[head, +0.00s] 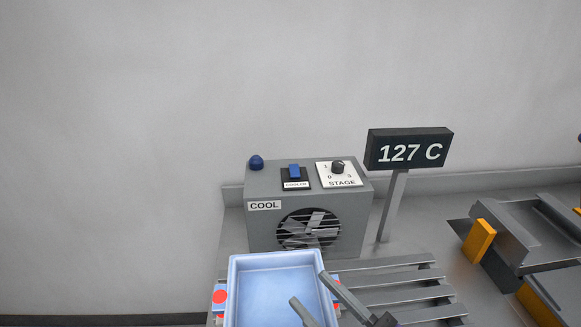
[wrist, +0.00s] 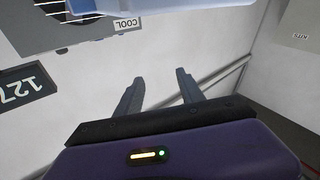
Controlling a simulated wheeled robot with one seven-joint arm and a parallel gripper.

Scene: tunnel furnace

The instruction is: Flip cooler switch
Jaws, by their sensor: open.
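The cooler (head: 262,223) is a grey box labelled COOL, with a round fan grille on its front. On its top is a blue rocker switch (head: 294,172) on a black plate, with a small label below it. Beside the switch is a white STAGE plate with a dark knob (head: 337,167). My gripper (head: 309,291) is in front of the cooler, over the blue tray, with its two fingers apart and nothing between them. In the wrist view my gripper (wrist: 157,84) is also open, and the cooler (wrist: 85,35) shows upside down at upper left; the switch is out of that view.
A light blue tray (head: 234,290) stands on the slatted rack (head: 395,278) in front of the cooler. A display (head: 409,149) reading 127 C stands on a post to the right. Metal parts with orange blocks (head: 479,240) are at far right. A blue dome (head: 256,162) sits on the cooler's left corner.

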